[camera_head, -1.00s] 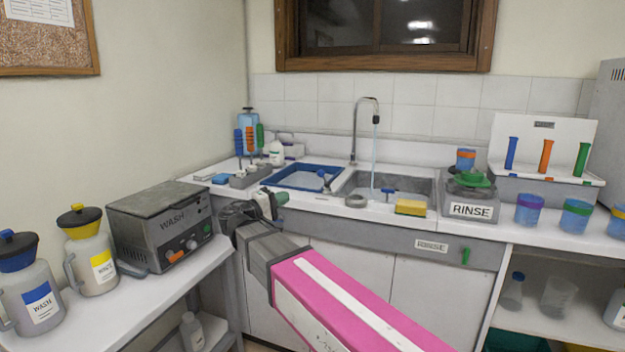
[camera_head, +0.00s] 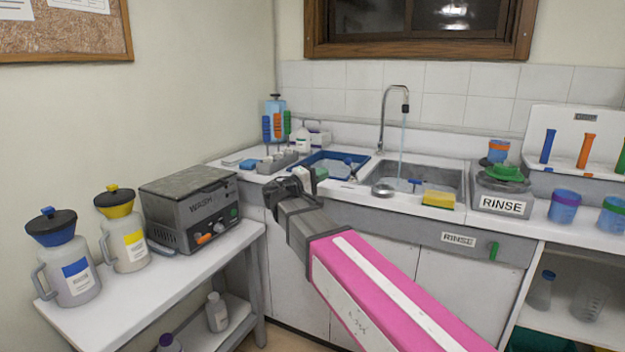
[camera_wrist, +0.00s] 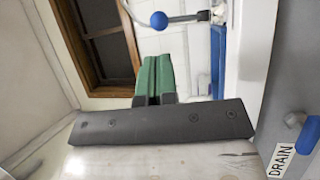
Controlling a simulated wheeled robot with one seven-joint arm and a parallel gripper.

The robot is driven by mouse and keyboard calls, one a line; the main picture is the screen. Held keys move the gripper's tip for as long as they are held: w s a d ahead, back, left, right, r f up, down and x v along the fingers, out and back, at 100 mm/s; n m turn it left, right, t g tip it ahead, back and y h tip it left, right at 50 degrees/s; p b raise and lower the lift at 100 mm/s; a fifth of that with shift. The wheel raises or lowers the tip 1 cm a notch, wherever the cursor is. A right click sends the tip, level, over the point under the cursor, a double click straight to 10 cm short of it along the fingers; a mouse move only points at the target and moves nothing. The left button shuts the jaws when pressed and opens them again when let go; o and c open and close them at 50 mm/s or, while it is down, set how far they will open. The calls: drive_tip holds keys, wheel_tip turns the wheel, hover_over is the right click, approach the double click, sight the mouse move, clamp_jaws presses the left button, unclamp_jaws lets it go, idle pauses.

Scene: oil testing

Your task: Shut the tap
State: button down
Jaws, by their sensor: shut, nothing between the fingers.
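The tap is a tall curved metal spout (camera_head: 384,110) behind the sink (camera_head: 452,180). A thin stream of water (camera_head: 402,135) runs from it into the basin. A blue-knobbed lever (camera_head: 350,162) stands between the blue tray and the sink; a second blue knob (camera_head: 414,182) is at the sink's front rim. My gripper (camera_head: 318,175) is above the counter's front edge, left of the sink, with its green fingers together and empty. In the wrist view the shut fingers (camera_wrist: 156,76) point toward the back wall, and a blue ball on a metal lever (camera_wrist: 159,20) shows beyond them.
A yellow sponge (camera_head: 438,200) is on the front rim. A DRAIN label (camera_wrist: 281,160) shows in the wrist view.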

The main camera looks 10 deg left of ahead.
sight(345, 163)
drive_tip(key=x, duration=0.7)
drive_tip(key=shift+w+d, duration=0.15)
drive_tip(key=shift+d, duration=0.05)
drive_tip(key=shift+r, duration=0.15)
drive_tip(key=w+d+r+n+g+y, duration=0.2)
drive_tip(key=w+r+n+g+y, duration=0.1)
drive_tip(key=w+r+g+y, duration=0.2)
drive_tip(key=shift+w+r+n, duration=0.3)
drive_tip(key=shift+w, duration=0.2)
idle(0.4)
drive_tip(key=shift+r, duration=0.8)
